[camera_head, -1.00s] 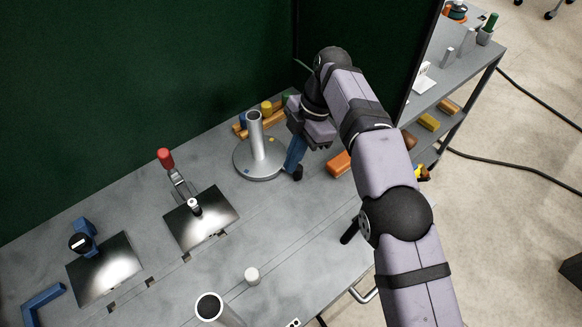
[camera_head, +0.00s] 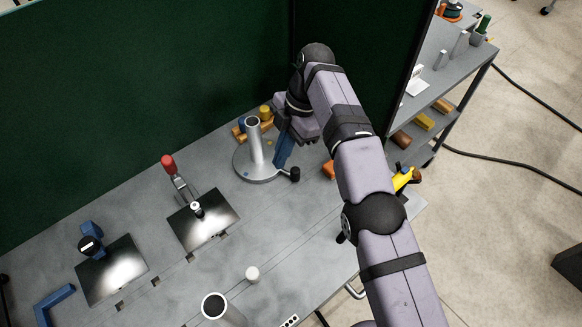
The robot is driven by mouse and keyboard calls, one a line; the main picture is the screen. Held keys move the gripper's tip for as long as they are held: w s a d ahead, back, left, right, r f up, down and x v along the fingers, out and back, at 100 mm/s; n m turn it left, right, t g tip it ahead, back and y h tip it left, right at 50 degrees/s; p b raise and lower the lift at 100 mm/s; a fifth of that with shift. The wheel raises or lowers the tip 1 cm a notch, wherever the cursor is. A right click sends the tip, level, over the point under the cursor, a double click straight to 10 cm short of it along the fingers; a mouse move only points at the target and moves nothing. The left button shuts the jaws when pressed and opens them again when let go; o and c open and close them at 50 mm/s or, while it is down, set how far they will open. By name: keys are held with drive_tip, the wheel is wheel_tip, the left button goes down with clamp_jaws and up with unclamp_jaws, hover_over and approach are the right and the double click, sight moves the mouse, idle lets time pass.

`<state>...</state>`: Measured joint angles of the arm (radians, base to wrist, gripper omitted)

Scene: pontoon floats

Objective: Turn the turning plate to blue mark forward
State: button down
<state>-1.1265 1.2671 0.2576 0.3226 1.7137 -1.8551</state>
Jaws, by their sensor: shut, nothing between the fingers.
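The turning plate (camera_head: 243,161) is a round grey disc lying flat at the back of the table, with an upright open tube (camera_head: 254,140) at its centre. A small blue mark (camera_head: 246,174) shows on its front-left rim and a small yellow mark (camera_head: 269,142) toward its back right. A black knob (camera_head: 295,174) stands at its right edge. My gripper (camera_head: 281,163) points down at the plate's right side, just left of the knob. Its blue fingers are shut and empty. Whether they touch the plate or the knob's arm I cannot tell.
Orange, yellow and blue pieces (camera_head: 265,112) lie behind the plate by the green wall. A red-handled clamp (camera_head: 168,161) and a dark panel (camera_head: 205,220) are to the left. An orange block (camera_head: 328,169) lies right of my gripper.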

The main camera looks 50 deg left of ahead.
drive_tip(key=s+a+r+n+y+b, duration=0.1)
drive_tip(key=s+a+r+n+b, duration=0.2)
drive_tip(key=s+r, duration=0.7)
drive_tip(key=s+d+n+t+h, duration=0.2)
drive_tip(key=s+d, duration=0.3)
drive_tip(key=s, duration=0.7)
drive_tip(key=w+d+f+n+t+b, duration=0.1)
drive_tip(key=w+d+f+t, duration=0.35)
drive_tip(key=w, duration=0.25)
drive_tip(key=w+d+f+n+t, duration=0.1)
drive_tip(key=w+d+f+t, duration=0.3)
drive_tip(key=w+d+t, duration=0.2)
drive_tip(key=a+f+y, duration=0.4)
drive_tip(key=y, duration=0.1)
drive_tip(key=shift+w+a+f+n+g, duration=0.25)
drive_tip(key=shift+a+f+n+g, duration=0.05)
drive_tip(key=shift+a+g, duration=0.05)
drive_tip(key=shift+f, duration=0.1)
